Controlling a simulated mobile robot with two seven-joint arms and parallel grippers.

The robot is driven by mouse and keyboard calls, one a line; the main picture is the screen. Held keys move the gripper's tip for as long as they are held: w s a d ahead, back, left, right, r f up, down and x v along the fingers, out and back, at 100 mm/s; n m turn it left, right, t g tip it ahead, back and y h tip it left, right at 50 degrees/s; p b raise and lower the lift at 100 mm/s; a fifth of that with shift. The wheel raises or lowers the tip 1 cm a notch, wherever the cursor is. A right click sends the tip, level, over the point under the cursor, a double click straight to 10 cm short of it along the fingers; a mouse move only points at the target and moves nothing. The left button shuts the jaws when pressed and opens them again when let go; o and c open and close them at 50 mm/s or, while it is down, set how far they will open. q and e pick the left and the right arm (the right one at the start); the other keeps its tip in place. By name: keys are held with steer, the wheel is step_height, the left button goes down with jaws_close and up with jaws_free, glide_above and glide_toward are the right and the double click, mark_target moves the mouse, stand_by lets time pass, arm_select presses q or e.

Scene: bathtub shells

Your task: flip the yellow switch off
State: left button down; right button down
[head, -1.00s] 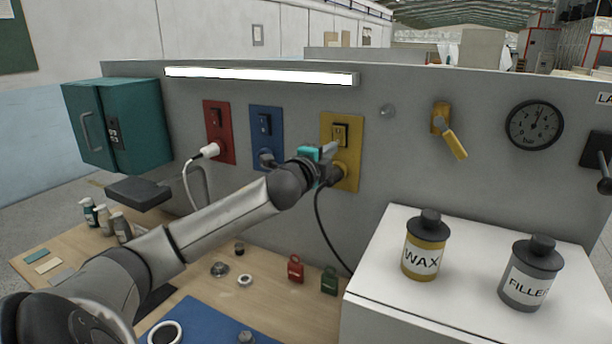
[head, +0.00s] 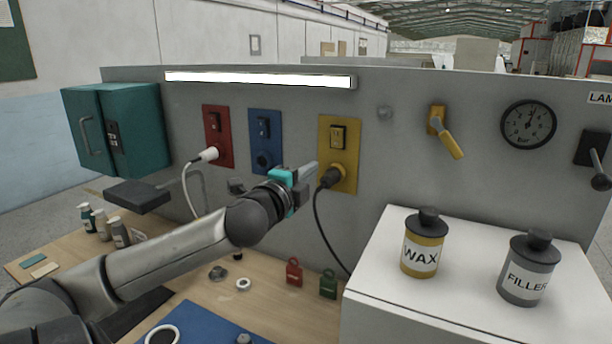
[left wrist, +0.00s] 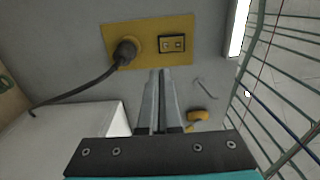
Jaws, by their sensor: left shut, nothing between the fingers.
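The yellow switch (head: 339,135) is a rocker in a dark frame at the top of a yellow plate (head: 350,180) on the grey panel. Which way the rocker is tipped is too small to tell. A black plug (head: 331,178) with a cable sits in the socket below it. My left gripper (head: 313,167) is shut and empty, in front of the panel, below and left of the switch and apart from it. In the left wrist view, the shut fingers (left wrist: 162,74) point toward the plate, and the switch (left wrist: 172,44) and plug (left wrist: 125,52) show beyond. My right gripper is not in view.
A blue plate (head: 263,155) and a red plate with a white plug (head: 208,154) are left of the yellow plate. A yellow-handled valve (head: 447,132) is to the right. Wax (head: 423,245) and filler (head: 525,272) cans stand on a white box in front.

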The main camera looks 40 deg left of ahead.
arm_select(q)
steer(key=shift+s+d+f, duration=0.1)
steer(key=shift+s+d, duration=0.05)
steer(key=shift+s, duration=0.45)
stand_by(0.4)
